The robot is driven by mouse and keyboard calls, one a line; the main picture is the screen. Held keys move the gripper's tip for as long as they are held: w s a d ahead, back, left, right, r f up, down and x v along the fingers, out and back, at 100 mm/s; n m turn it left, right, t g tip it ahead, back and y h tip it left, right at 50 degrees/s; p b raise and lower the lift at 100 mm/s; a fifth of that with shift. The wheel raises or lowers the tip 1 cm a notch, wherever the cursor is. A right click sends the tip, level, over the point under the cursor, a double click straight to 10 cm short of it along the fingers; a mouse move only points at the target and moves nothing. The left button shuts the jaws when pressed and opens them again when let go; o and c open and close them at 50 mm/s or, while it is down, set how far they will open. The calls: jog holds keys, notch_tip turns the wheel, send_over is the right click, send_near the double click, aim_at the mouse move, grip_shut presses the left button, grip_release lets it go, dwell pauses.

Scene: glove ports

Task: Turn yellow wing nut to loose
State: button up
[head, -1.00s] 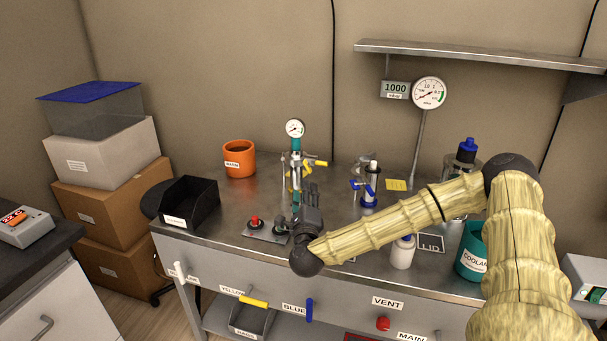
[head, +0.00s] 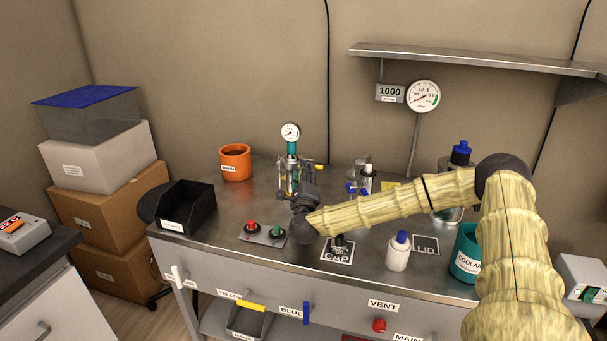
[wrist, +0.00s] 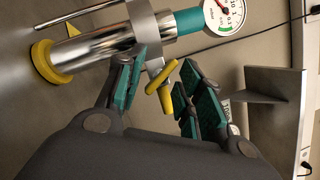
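The yellow wing nut (wrist: 160,84) is in the middle of the wrist view, on a metal clamp band around a shiny cylinder (wrist: 95,48) with a teal section and gauge. Its two wings spread at an angle. My gripper (wrist: 161,86) is open, with teal-padded fingers on both sides of the wing nut and visible gaps between. I cannot tell how deep the nut sits between the pads. In the head view my gripper (head: 307,185) is in front of the gauge stand (head: 292,160) and hides the nut there.
A blue-handled fitting (head: 364,183), a white bottle (head: 398,252) and a teal coolant container (head: 466,255) are to the right. A wall shelf (head: 470,57) is above.

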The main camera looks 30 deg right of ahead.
grip_shut()
jog(key=shift+r+n, duration=0.1)
jog(key=shift+n, duration=0.2)
jog(key=shift+r+n+g+y+p, duration=0.1)
jog(key=shift+n+g+y+p, duration=0.35)
jog(key=shift+n+p, duration=1)
jog(key=shift+n+g+y+p, duration=0.4)
jog(key=shift+n+p, duration=1)
jog(key=shift+n, duration=0.1)
jog(key=shift+r+n+g+y+p, duration=0.1)
jog(key=shift+n+g+y+p, duration=0.35)
jog(key=shift+n+p, duration=1)
jog(key=shift+s+f, duration=0.1)
jog(key=shift+f, duration=0.05)
